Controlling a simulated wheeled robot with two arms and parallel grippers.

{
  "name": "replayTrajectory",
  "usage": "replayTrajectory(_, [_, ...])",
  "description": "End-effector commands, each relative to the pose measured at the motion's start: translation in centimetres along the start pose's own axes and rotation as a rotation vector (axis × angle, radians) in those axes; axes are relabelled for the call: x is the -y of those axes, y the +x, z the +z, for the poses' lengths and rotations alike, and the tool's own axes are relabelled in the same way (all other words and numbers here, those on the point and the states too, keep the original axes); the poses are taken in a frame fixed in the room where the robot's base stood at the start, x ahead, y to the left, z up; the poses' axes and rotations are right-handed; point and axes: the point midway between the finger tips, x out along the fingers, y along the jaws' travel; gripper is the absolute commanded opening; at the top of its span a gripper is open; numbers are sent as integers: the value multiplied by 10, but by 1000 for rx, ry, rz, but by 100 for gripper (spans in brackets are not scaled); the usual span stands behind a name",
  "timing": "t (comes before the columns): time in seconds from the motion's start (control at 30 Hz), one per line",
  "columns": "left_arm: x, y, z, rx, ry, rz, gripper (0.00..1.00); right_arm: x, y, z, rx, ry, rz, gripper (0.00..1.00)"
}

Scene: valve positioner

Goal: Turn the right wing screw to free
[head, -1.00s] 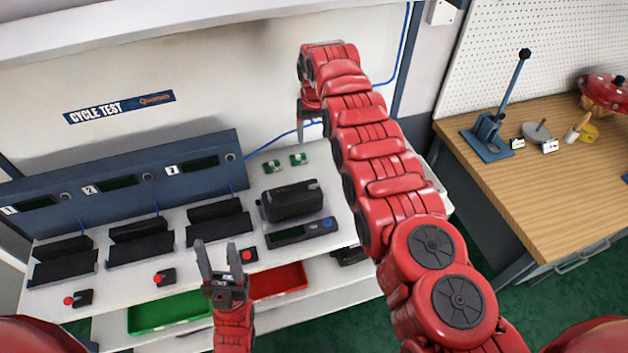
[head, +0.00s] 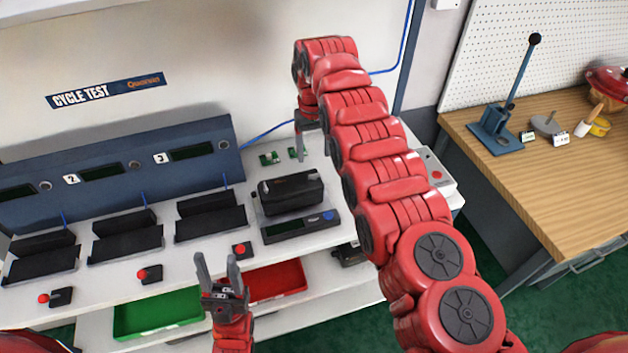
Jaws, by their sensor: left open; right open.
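A black boxy device (head: 291,193), which may be the valve positioner, sits on the white bench. My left gripper (head: 218,263) is open and empty, pointing up in front of the bench edge.
A flat black unit (head: 300,226) with a display lies before the device. Black cradles (head: 210,215) and red buttons (head: 240,249) line the bench left. Green (head: 158,313) and red (head: 278,281) trays sit below. A wooden table (head: 560,190) with a lever press (head: 497,130) stands right.

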Motion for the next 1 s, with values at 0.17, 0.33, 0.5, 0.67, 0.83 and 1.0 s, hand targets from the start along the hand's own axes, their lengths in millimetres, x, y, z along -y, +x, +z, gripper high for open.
replayTrajectory(0.17, [1, 14, -3, -2, 0, 0, 50, 1, 33, 2, 7, -1, -4, 70])
replayTrajectory(0.33, [0, 6, -1, -2, 0, 0, 50, 1, 64, 1, 5, 0, -2, 70])
replayTrajectory(0.5, [0, 6, -1, -2, 0, 0, 50, 0, 72, 0, -1, 0, -2, 70])
replayTrajectory(0.67, [0, 6, -1, -2, 0, 0, 50, 0, 72, 0, -1, 0, -2, 70])
replayTrajectory(0.83, [0, 6, -1, -2, 0, 0, 50, 0, 72, 0, 0, 0, -2, 43])
replayTrajectory(1.0, [0, 6, -1, -2, 0, 0, 50, 0, 72, 0, 0, 0, -2, 12])
